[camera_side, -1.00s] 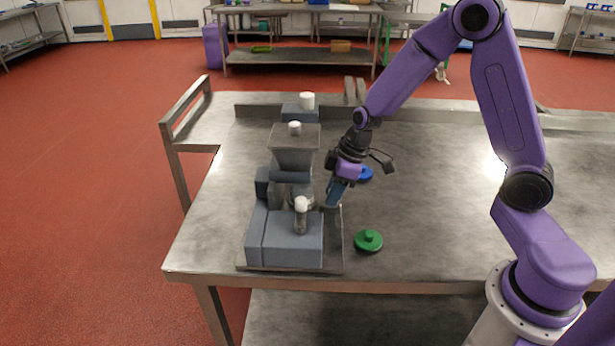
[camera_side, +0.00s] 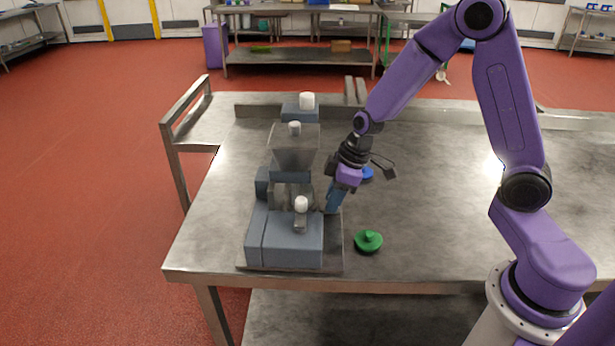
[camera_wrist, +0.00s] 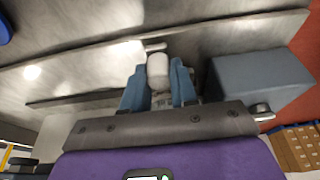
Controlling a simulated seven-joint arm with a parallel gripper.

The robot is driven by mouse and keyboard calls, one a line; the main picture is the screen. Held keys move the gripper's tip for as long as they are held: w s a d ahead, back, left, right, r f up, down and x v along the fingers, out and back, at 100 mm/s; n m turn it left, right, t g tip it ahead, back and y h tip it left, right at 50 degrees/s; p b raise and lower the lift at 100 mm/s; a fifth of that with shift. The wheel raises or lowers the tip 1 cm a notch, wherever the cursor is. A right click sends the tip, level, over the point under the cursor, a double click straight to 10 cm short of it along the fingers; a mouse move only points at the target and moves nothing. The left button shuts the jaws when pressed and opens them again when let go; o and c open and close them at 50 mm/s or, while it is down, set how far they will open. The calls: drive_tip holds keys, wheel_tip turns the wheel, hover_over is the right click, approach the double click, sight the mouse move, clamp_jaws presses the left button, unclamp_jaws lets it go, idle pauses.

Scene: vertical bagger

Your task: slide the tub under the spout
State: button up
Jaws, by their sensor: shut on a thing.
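The bagging machine (camera_side: 258,240) stands at the table's left, with a grey hopper (camera_side: 294,150) on top. The spout under the hopper is hard to make out. My gripper (camera_side: 333,203) points down at the machine's right side, below hopper height.
A white-topped knob (camera_side: 301,204) stands at the machine's front, near my gripper. A green lid-like disc (camera_side: 368,240) lies right of the machine. A blue disc (camera_side: 367,173) lies behind my gripper. The table (camera_side: 440,220) is clear to the right.

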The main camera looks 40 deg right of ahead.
drive_tip(key=o, duration=1.1)
drive_tip(key=shift+v, duration=2.5)
drive_tip(key=shift+r, duration=0.1)
drive_tip(key=v, duration=1.7)
drive_tip(key=shift+s+d+r, duration=0.1)
drive_tip(key=shift+r, duration=0.05)
